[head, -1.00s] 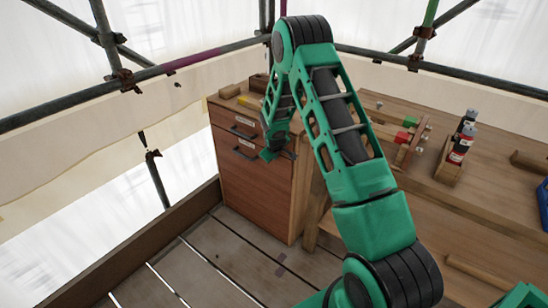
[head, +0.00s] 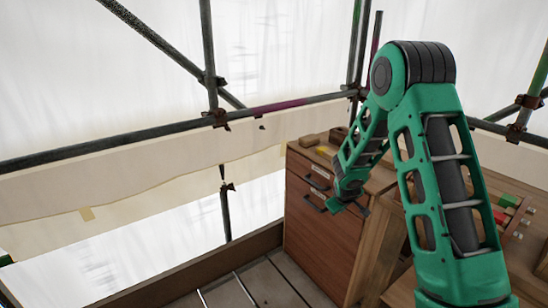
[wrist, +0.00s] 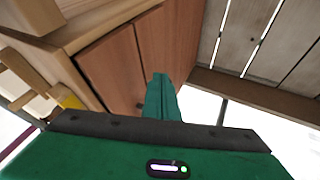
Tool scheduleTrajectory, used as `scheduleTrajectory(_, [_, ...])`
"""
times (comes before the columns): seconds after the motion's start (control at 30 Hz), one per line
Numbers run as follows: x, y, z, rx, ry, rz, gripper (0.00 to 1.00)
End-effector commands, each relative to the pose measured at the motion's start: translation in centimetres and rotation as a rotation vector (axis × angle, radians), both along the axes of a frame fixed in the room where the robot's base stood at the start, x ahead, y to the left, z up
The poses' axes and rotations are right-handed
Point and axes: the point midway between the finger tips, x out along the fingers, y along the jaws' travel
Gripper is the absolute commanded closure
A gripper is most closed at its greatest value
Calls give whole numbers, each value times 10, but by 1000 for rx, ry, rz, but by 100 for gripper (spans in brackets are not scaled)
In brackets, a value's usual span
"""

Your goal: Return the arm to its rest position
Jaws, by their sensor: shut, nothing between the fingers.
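My green arm rises from the lower right of the head view and bends down at a black-banded elbow. My gripper (head: 350,205) hangs in front of the wooden drawer cabinet (head: 318,240), near its upper right side. It is shut and holds nothing. In the wrist view the closed green fingers (wrist: 161,98) point toward the cabinet's brown front (wrist: 110,65). I cannot tell from these views how close the fingertips are to the cabinet. Both drawers appear shut.
A workbench (head: 400,290) with small red and green parts stands right of the cabinet, partly behind my arm. Scaffold poles (head: 207,55) and white sheeting surround the platform. A low wooden edge board (head: 205,275) borders the plank floor. The space left of the cabinet is clear.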

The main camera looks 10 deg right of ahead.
Motion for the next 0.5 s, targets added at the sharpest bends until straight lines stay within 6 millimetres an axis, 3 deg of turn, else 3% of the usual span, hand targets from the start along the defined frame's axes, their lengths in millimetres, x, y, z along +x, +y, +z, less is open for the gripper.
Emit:
scheduleTrajectory(0.17, [-22,-14,29,21,21,-60,100])
scheduleTrajectory(0.37, [-85,-39,83,81,84,-204,100])
scheduleTrajectory(0.5, [-138,-51,116,132,130,-311,100])
